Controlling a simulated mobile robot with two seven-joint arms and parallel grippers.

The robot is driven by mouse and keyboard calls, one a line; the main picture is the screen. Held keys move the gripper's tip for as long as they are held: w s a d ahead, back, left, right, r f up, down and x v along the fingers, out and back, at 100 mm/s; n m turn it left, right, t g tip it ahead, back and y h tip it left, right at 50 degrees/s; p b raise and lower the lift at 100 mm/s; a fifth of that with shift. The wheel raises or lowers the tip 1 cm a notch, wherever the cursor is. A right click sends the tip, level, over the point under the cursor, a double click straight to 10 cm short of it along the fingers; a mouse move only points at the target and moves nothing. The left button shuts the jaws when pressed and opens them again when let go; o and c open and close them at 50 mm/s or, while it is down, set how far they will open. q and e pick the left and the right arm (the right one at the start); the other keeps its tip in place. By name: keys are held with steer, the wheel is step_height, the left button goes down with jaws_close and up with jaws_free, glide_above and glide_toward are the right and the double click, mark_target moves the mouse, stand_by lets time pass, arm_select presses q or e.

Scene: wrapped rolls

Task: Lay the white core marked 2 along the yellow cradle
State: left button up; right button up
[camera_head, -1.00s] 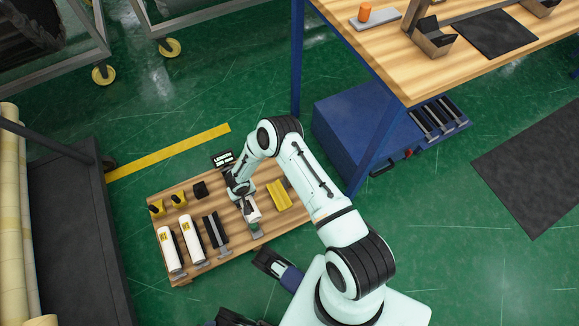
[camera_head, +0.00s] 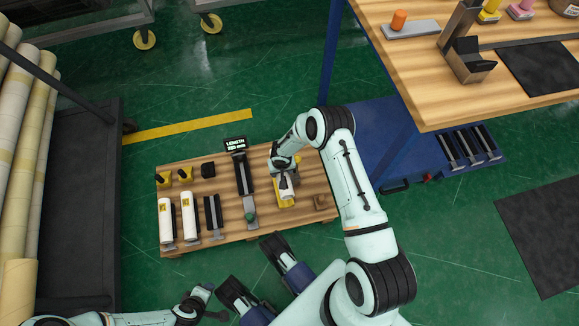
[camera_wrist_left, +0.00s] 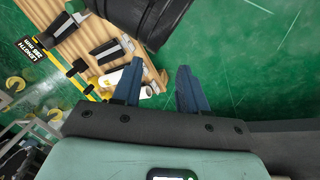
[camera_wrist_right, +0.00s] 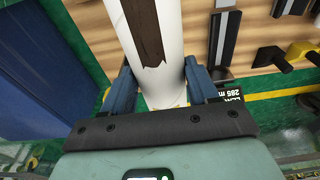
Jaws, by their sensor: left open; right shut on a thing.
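My right gripper (camera_head: 284,168) is shut on a white core (camera_head: 289,191) and holds it lengthwise over the yellow cradle (camera_head: 285,204) on the wooden pallet. In the right wrist view the core (camera_wrist_right: 165,70) runs between the two blue fingers and has a ragged brown patch. Its number is not readable. The gripper and core hide most of the cradle, so I cannot tell whether the core touches it. My left gripper (camera_head: 250,265) is open and empty in front of the pallet; its spread fingers also show in the left wrist view (camera_wrist_left: 158,80).
A length gauge (camera_head: 243,178) with display (camera_head: 235,144) is left of the cradle. The workbench (camera_head: 470,60) is at upper right, a dark cart (camera_head: 80,200) at left.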

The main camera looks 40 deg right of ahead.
steer(key=shift+d+f, duration=0.1)
steer(key=shift+f, duration=0.15)
steer(key=shift+f+b, duration=4.05)
steer(key=shift+f, duration=5.7)
arm_select(q)
steer(key=s+a+f+n+g, duration=0.1)
steer(key=s+a+f+g, duration=0.2)
steer(key=s+f, duration=0.7)
steer(key=shift+s+f+g, duration=0.15)
steer(key=shift+f+g, duration=0.2)
steer(key=shift+g, duration=0.25)
steer(key=shift+d, duration=0.1)
arm_select(e)
steer(key=shift+f, duration=0.1)
steer(key=shift+f, duration=0.25)
steer(key=o, duration=1.1)
